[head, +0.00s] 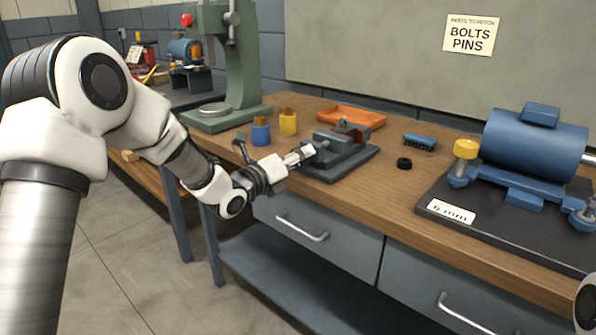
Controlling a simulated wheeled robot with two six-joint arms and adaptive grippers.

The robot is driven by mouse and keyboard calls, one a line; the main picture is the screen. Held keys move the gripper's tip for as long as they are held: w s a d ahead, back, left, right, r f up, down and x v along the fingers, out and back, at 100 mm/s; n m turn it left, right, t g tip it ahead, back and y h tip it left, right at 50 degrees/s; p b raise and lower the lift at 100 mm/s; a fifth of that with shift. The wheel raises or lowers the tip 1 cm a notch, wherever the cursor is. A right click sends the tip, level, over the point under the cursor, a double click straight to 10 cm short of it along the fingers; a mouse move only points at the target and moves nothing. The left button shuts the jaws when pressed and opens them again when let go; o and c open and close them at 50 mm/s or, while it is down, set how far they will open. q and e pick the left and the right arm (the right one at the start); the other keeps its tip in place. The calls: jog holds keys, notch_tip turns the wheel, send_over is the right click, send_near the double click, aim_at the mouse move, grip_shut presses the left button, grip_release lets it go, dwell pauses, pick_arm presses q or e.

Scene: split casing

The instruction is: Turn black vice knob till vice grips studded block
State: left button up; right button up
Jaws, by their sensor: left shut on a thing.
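The grey vice (340,158) stands on its dark base plate near the front edge of the wooden bench. A dark brownish block (352,128) sits at the vice's far end, at its jaws; studs on it are too small to make out. My left gripper (307,151) reaches in from the left and is shut at the vice's near left end, where the knob is. The black knob is hidden between the fingers. Whether the jaws touch the block cannot be told. My right gripper is out of view.
Behind the vice lies an orange tray (345,115). Blue (261,133) and yellow (288,122) containers stand left of it. To the right are a black ring (404,163), a blue comb-like part (420,142) and a blue motor (535,145) on a dark plate. A green press (240,60) stands back left.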

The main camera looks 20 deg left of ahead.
pick_arm(q)
jog(key=shift+f+m+b, duration=0.3)
jog(key=shift+m+b, duration=0.8)
jog(key=shift+b, duration=0.15)
jog(key=shift+r+m+b, duration=0.2)
jog(key=shift+m+b, duration=0.5)
jog(key=shift+b, duration=0.05)
jog(key=o, duration=1.1)
jog(key=shift+o, duration=0.2)
jog(key=v, duration=1.2)
